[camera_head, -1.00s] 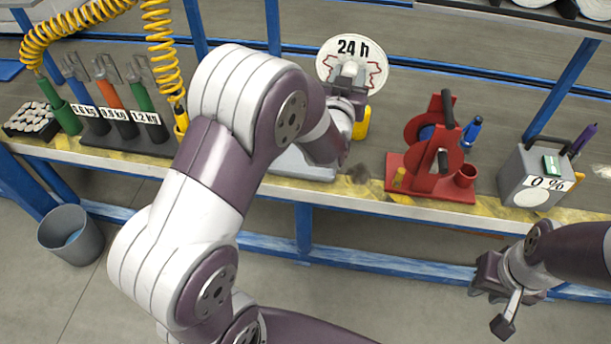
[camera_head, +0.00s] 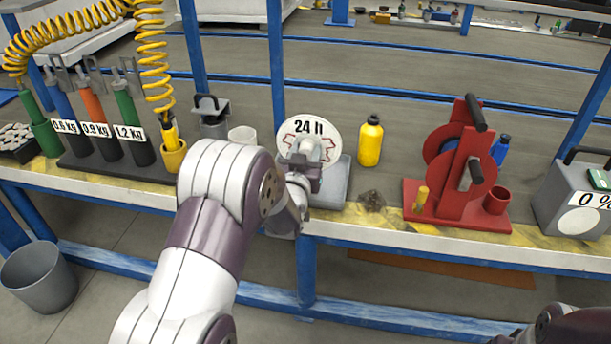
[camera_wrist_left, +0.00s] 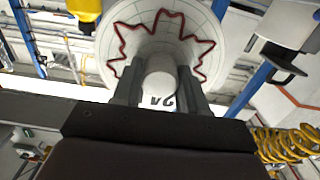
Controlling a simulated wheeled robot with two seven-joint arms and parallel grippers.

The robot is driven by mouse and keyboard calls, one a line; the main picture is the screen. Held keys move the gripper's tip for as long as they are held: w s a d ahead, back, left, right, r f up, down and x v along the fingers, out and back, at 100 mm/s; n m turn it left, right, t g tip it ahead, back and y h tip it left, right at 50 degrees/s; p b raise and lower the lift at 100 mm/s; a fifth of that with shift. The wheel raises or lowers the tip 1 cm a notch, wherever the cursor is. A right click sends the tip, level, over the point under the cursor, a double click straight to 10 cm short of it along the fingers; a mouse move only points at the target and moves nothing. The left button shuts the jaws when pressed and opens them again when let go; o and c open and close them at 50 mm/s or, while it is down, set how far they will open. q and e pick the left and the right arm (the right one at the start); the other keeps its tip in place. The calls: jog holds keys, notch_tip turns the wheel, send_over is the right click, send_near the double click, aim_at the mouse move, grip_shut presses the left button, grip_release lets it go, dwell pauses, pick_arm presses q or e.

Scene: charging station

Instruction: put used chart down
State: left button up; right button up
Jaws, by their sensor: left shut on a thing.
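The used chart (camera_head: 318,127) is a white round disc marked "24 h" with a red jagged trace. My left gripper (camera_head: 303,168) is shut on it and holds it face toward me, near a grey device (camera_head: 335,183) on the bench. In the left wrist view the chart (camera_wrist_left: 207,30) fills the top middle, with the left gripper's fingers (camera_wrist_left: 158,92) around a pale round knob-like part at its centre. Whether the chart touches the device is hidden by the gripper. Only part of my right arm (camera_head: 565,330) shows at the bottom right; its fingers are out of view.
A yellow bottle (camera_head: 370,142) stands right of the chart, and a red stand (camera_head: 460,180) farther right. A grey box (camera_head: 575,200) marked "0 %" is at the right edge. Weighted cylinders (camera_head: 104,140) stand left. A grey bin (camera_head: 40,278) is on the floor.

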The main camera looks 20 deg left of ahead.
pick_arm(q)
notch_tip(320, 180, down, 4)
jog(key=b, duration=0.2)
jog(key=shift+f+b, duration=0.15)
jog(key=shift+b, duration=0.15)
jog(key=shift+r, duration=0.2)
jog(key=shift+f, duration=0.2)
jog(key=o, duration=1.1)
jog(key=shift+r, duration=0.1)
jog(key=shift+s+r+p, duration=0.1)
jog(key=shift+r+p, duration=0.1)
jog(key=shift+p, duration=0.15)
jog(key=shift+p+v, duration=1.7)
jog(key=shift+v, duration=4.2)
